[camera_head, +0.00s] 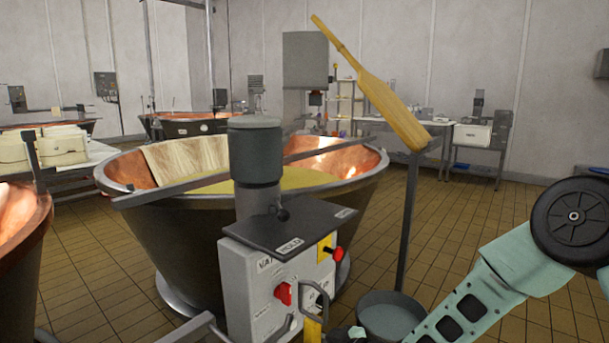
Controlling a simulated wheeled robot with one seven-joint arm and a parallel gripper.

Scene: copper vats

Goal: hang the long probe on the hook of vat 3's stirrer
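A copper vat (180,240) with a dark outer wall and pale yellow contents stands left of centre; I cannot read its number. A grey beam (160,191) crosses its rim. A grey cylindrical post (256,155) stands in front of it, above a control box (262,290) marked "VAT". A grey block (305,60) hangs over the vat; I cannot tell which part is the stirrer's hook. No long probe can be made out for certain. My pale green arm enters from the right and leaves at the bottom edge. A small dark part at the bottom centre may be my gripper; its fingers are not discernible.
A wooden paddle (385,100) leans at a slant above a thin post (407,220). A grey bucket (391,316) stands on the floor by my arm. Another copper vat (22,225) is at the left edge. Tiled floor (470,220) is open at right, before back tables.

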